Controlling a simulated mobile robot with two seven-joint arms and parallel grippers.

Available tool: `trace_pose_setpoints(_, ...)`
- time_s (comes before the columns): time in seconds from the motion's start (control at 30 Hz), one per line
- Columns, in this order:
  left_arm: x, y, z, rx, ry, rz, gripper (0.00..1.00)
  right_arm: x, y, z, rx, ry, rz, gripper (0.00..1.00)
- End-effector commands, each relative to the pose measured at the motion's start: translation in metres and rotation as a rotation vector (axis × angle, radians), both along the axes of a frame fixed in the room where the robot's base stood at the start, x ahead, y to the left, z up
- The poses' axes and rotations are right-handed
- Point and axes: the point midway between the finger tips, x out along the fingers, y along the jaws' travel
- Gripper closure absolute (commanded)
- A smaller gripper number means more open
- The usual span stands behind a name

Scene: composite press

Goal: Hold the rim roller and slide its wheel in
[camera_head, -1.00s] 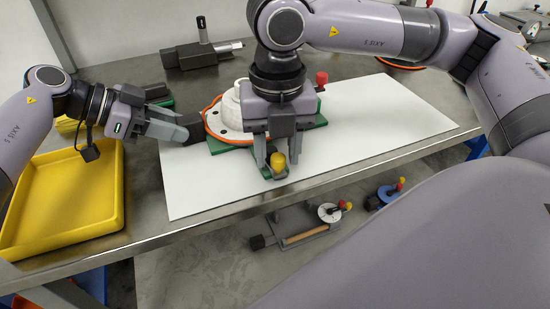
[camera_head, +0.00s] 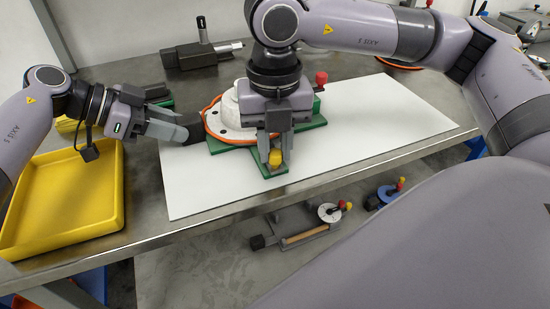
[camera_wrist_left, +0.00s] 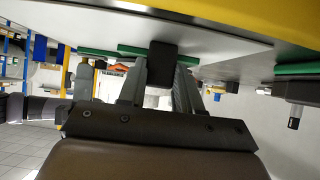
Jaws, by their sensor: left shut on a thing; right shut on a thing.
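The rim roller is a green cross-shaped base (camera_head: 308,140) carrying a white disc with an orange rim (camera_head: 212,119). It lies on the white mat. A black handle (camera_head: 194,124) sticks out at its left. My left gripper (camera_head: 186,130) is shut on this handle. In the left wrist view the dark handle block (camera_wrist_left: 163,62) sits between my left fingers (camera_wrist_left: 160,85). A red knob (camera_head: 321,78) stands behind at the right.
A yellow tray (camera_head: 115,205) stands at the left of the metal table. A dark clamp-like tool (camera_head: 190,56) lies at the back. The white mat (camera_head: 380,120) is clear on the right. Similar tools, one with a white disc (camera_head: 329,212), lie on a lower shelf.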

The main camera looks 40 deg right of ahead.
Motion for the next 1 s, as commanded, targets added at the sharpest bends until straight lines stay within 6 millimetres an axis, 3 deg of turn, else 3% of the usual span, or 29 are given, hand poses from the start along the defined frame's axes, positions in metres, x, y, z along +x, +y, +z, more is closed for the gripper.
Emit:
trace_pose_setpoints(0.7, -0.0028, -0.0024, 0.0004, -0.002, 0.002, -0.009, 1.00, 0.0110, -0.0010, 0.0014, 0.005, -0.008, 0.000, 1.00)
trace_pose_setpoints(0.73, -0.0028, -0.0024, 0.0004, -0.002, 0.002, -0.009, 1.00, 0.0110, -0.0010, 0.0014, 0.005, -0.008, 0.001, 0.70)
trace_pose_setpoints(0.8, -0.0029, -0.0025, 0.0004, -0.002, 0.002, -0.009, 1.00, 0.0108, -0.0011, 0.0014, 0.004, -0.008, 0.001, 0.47)
trace_pose_setpoints(1.0, -0.0018, -0.0016, 0.0004, -0.002, 0.002, -0.005, 1.00, 0.0101, -0.0015, 0.0008, 0.002, -0.005, 0.001, 0.47)
